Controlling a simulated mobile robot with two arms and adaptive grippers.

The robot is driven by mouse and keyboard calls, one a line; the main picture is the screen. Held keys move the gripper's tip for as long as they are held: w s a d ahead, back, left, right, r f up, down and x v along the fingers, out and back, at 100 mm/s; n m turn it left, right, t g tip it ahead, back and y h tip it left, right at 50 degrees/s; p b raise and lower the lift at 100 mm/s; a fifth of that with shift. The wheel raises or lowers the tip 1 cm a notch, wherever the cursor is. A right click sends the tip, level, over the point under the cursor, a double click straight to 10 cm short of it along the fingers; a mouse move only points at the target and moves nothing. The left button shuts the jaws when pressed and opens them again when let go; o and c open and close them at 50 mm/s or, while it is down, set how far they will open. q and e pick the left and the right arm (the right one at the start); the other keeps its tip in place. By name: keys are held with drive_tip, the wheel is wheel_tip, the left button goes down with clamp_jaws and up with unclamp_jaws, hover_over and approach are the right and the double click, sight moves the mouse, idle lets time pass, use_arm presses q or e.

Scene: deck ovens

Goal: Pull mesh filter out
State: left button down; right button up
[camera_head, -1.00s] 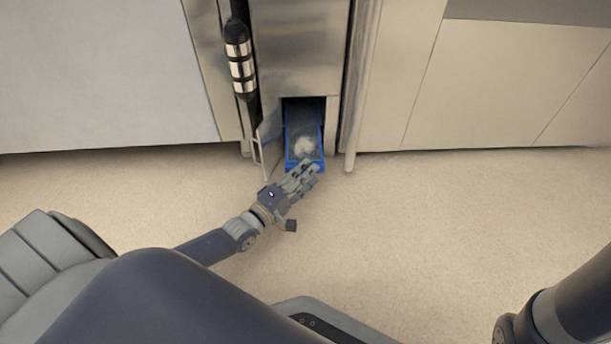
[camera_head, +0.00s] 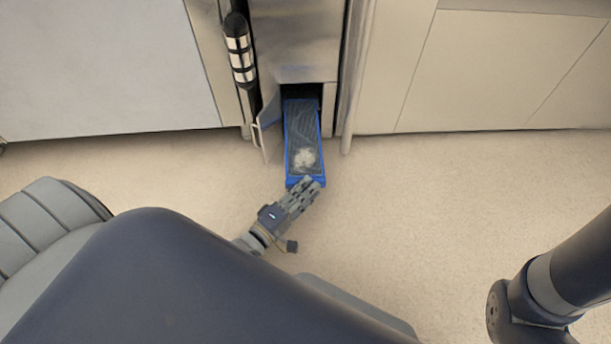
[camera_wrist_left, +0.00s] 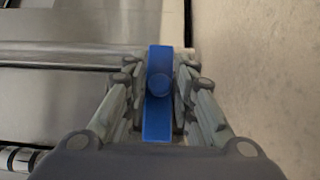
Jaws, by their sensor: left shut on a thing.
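The mesh filter (camera_head: 301,134) is a long blue frame with dark mesh and a pale fluffy patch near its front end. It sticks well out of the low opening in the metal cabinet; its far end is in the shadow of the opening. My left gripper (camera_head: 309,185) is at the filter's front end, shut on it. In the left wrist view the fingers (camera_wrist_left: 159,97) close on both sides of the filter's blue front (camera_wrist_left: 158,122), which has a round knob. My right gripper is out of view; only part of my right arm shows at the lower right.
The small metal door (camera_head: 268,120) stands open just left of the opening. A dark handle with pale bands (camera_head: 240,55) is above it. A vertical metal post (camera_head: 356,80) stands right of the opening. The floor (camera_head: 420,210) in front is clear.

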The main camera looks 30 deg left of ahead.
use_arm(q)
drive_tip(key=c, duration=1.5)
unclamp_jaws()
drive_tip(key=v, duration=0.7)
drive_tip(key=shift+s+a, duration=0.1)
drive_tip(key=shift+s, duration=0.15)
drive_tip(key=shift+f, duration=0.1)
